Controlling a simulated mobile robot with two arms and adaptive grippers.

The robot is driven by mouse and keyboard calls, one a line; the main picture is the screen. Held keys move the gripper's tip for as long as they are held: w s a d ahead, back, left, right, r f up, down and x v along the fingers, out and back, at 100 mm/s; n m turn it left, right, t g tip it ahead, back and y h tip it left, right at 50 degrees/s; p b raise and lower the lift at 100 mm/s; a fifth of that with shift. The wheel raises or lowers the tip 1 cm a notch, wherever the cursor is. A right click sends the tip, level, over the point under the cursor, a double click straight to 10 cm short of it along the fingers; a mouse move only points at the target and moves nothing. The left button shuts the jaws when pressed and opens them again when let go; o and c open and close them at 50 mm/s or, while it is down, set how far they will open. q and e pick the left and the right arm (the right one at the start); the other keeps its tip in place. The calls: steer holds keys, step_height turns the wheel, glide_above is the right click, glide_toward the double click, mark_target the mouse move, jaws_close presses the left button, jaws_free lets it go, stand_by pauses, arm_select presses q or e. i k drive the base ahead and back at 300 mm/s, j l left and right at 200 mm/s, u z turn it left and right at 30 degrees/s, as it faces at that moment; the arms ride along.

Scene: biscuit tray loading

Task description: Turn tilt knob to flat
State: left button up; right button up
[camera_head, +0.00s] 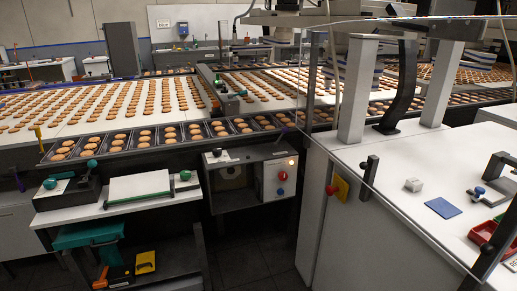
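Several knobs show, and I cannot tell which is the tilt knob. A green knob (185,175) stands at the right of a white plate on the side bench. Another green knob (50,184) is on the black fixture at the bench's left. A small blue knob (479,191) stands on the white table at right. The knob markings are too small to read. Neither of my grippers is in view.
Trays of biscuits (130,152) run along the front of the biscuit-covered conveyor (100,118). The white table (395,165) at right holds a blue pad (442,208), a grey block (414,185) and a red bin (482,233). Dark floor (245,262) is clear between bench and table.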

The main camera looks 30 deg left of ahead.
mark_target(186, 174)
steer(key=u, duration=1.6)
